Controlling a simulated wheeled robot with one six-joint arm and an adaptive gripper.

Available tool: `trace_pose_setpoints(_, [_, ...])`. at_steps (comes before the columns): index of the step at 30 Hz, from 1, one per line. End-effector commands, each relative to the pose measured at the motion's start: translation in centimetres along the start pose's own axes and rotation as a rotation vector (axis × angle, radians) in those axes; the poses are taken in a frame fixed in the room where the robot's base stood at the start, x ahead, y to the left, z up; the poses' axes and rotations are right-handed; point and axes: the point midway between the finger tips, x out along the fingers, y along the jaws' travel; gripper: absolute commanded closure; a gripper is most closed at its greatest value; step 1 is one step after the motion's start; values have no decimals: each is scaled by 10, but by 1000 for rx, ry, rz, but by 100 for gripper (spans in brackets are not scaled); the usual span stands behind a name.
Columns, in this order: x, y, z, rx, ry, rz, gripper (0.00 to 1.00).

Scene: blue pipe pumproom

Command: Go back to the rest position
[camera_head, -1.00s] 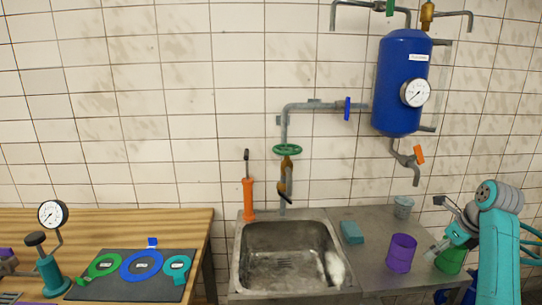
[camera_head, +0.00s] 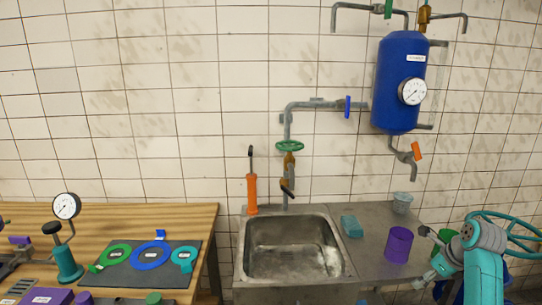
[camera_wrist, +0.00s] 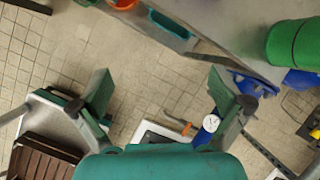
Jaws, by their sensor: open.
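My arm is at the lower right of the head view, teal and grey, folded beside the steel counter. My gripper (camera_head: 422,256) is at its end, near the counter's right front edge. In the wrist view my gripper (camera_wrist: 165,95) shows two teal finger pads spread wide, with nothing between them but the tiled floor below. A green cup (camera_wrist: 294,44) stands at the upper right of the wrist view, apart from the fingers; in the head view it is partly hidden behind my arm.
A purple cup (camera_head: 398,245), a teal sponge (camera_head: 351,226) and a grey cup (camera_head: 402,203) stand on the counter right of the sink (camera_head: 292,248). A wooden table (camera_head: 130,218) with a dark mat and colored rings is at left. A blue tank (camera_head: 400,80) hangs above.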

Motion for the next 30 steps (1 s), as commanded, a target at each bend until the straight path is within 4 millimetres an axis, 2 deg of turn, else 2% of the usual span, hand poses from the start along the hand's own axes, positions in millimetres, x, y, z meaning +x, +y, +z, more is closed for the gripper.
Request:
trace_pose_setpoints(5, [45, 30, -17, -111, -20, -32, 0])
trace_pose_setpoints(9, [88, 65, -36, -243, -39, -80, 0])
trace_pose_setpoints(16, [141, 130, -72, -475, -56, -169, 0])
trace_pose_setpoints(24, [175, 209, -120, -753, -51, -282, 0])
trace_pose_setpoints(30, [179, 267, -156, -964, -31, -369, 0])
